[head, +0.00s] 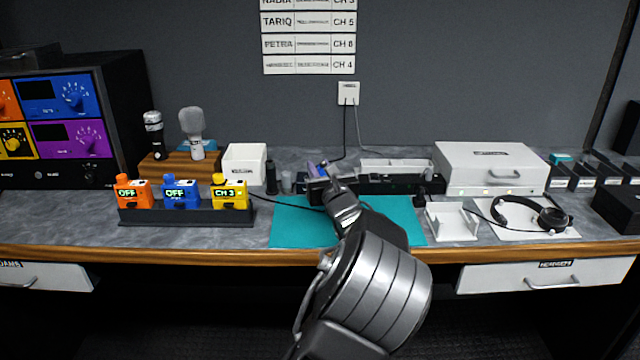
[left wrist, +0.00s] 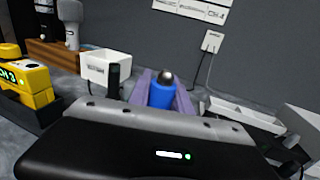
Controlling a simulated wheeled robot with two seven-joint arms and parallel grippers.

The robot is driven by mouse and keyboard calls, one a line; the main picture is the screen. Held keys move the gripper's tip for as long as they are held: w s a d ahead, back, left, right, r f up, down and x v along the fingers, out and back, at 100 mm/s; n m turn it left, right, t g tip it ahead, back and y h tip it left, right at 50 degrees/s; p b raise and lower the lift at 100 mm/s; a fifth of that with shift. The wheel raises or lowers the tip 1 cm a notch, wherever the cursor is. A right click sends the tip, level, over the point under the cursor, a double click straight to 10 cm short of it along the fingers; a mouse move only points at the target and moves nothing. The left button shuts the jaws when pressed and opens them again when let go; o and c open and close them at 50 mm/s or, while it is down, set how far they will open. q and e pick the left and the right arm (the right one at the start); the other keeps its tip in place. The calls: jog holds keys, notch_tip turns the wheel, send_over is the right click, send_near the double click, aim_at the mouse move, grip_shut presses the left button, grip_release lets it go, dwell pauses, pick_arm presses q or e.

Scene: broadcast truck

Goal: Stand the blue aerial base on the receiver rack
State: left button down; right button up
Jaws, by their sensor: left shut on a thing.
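The blue aerial base (left wrist: 161,96) shows in the left wrist view as a blue cylinder with a shiny rounded metal top, between the two purple-grey fingers. My left gripper (head: 317,169) is shut on it above the back of the teal mat; in the head view the base is mostly hidden by the gripper. The gripper body fills the bottom of the left wrist view. The receiver rack (head: 125,80) is a tall black case at the far left of the head view, with orange, blue, yellow and purple panels. My right gripper is not in view.
Orange, blue and yellow packs stand in a black holder (head: 185,214) between the rack and my arm. Microphones on a wooden stand (head: 165,168) and a white box (head: 244,164) stand behind it. A dark object (head: 30,58) is on the rack's top. Headphones (head: 530,214) lie right.

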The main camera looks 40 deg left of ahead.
pick_arm(q)
notch_tip(320, 180, up, 4)
jog(key=shift+f, duration=0.2)
jog(key=shift+f, duration=0.1)
dwell(0.5)
